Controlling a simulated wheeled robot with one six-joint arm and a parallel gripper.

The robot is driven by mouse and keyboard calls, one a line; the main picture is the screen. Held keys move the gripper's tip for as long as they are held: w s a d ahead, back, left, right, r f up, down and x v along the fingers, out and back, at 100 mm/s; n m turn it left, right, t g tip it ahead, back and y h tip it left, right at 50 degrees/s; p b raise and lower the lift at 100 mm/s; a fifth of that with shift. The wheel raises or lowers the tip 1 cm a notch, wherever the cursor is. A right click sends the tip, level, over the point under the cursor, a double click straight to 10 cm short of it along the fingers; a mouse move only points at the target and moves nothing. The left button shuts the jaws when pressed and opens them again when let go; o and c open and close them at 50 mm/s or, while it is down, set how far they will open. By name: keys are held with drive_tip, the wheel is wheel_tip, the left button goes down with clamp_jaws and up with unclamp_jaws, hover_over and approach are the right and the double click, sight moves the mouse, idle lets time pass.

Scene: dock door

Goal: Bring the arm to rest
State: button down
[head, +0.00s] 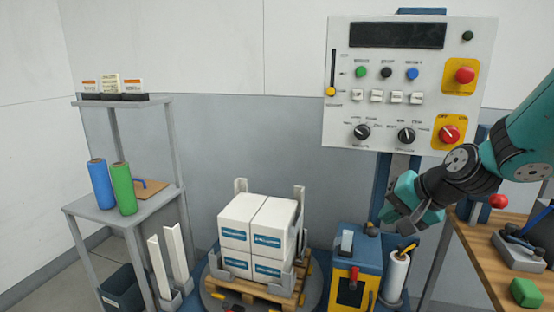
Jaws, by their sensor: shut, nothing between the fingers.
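My teal and black arm reaches in from the right edge in the head view. My gripper (412,215) points down and to the left in front of the blue post under the control panel (340,95). Its fingers are shut with nothing held. It hangs above the blue and yellow machine (358,265) and the white roll (397,275), apart from the panel.
White boxes (255,225) stand on a wooden pallet (265,290) at the centre. A grey shelf (125,205) with blue and green rolls is at left. A wooden bench (490,255) with a red knob and green block is at right, below my arm.

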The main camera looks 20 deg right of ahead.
drive_tip(key=s+a+r+n+g+y, duration=0.1)
drive_tip(key=s+a+n, duration=0.15)
drive_tip(key=a, duration=0.35)
drive_tip(key=s+a+r+n+g+y, duration=0.1)
drive_tip(key=s+a+n+g, duration=0.1)
drive_tip(key=a+n, duration=0.35)
drive_tip(key=s+a+r+n+g, duration=0.1)
drive_tip(key=s+a+n+g, duration=0.3)
drive_tip(key=s+a+n, duration=0.4)
drive_tip(key=s+a, duration=0.3)
drive_tip(key=s, duration=0.2)
drive_tip(key=shift+s+a+r+g+h, duration=0.15)
drive_tip(key=shift+s+r+g+h, duration=0.15)
drive_tip(key=shift+h, duration=0.1)
